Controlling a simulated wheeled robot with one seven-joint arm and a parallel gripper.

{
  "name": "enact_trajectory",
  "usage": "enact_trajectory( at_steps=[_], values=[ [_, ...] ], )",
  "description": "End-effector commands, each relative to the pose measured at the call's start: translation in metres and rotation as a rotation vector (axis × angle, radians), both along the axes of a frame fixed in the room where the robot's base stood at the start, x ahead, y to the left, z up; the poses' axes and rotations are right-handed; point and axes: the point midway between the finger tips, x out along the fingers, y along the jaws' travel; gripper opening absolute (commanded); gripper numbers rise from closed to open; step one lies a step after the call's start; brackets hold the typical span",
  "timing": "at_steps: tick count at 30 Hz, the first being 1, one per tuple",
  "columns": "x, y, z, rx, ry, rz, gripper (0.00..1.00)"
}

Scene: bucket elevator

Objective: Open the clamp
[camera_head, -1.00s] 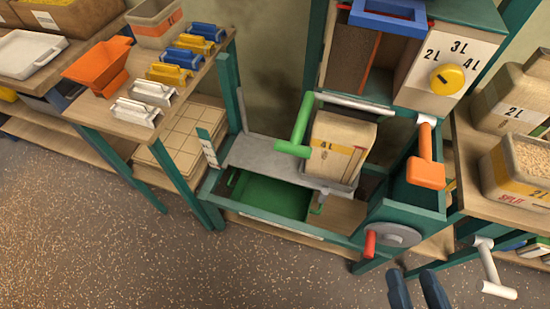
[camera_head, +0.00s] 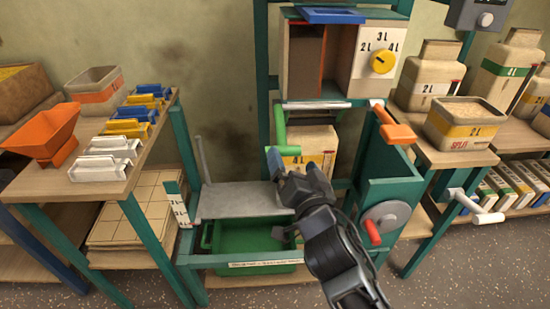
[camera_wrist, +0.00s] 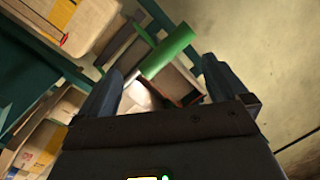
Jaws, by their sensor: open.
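A green lever handle (camera_head: 280,124), which looks like the clamp's handle, stands upright in front of the machine's middle bay. The tan 4L container (camera_head: 318,141) sits behind it, partly hidden by my arm. My gripper (camera_head: 274,163) is just below and in front of the handle. In the wrist view, the green handle (camera_wrist: 168,50) lies slanted beyond and between the open fingers of my gripper (camera_wrist: 160,78). I see no clear contact, and nothing is held. The clamp's jaw is not clear.
An orange handle (camera_head: 393,124) and a red-handled crank wheel (camera_head: 386,220) are on the machine's right side. A grey plate (camera_head: 240,201) lies above a green bin (camera_head: 235,240) below. Side tables hold colored clips, an orange hopper (camera_head: 45,133) and containers.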

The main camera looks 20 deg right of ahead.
Motion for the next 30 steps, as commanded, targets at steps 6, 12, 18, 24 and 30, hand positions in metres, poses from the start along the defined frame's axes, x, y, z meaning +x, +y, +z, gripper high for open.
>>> enact_trajectory(
  at_steps=[6, 12, 18, 24, 30],
  values=[
    [0.023, -0.004, 0.003, 0.002, -0.002, -0.002, 1.0],
    [0.054, -0.009, 0.003, 0.002, -0.003, -0.002, 1.0],
    [0.073, -0.012, 0.001, 0.002, -0.001, -0.001, 1.0],
    [0.078, -0.013, 0.001, 0.002, -0.001, -0.001, 1.0],
    [0.077, -0.013, 0.001, 0.002, -0.001, -0.001, 0.95]
  ],
)
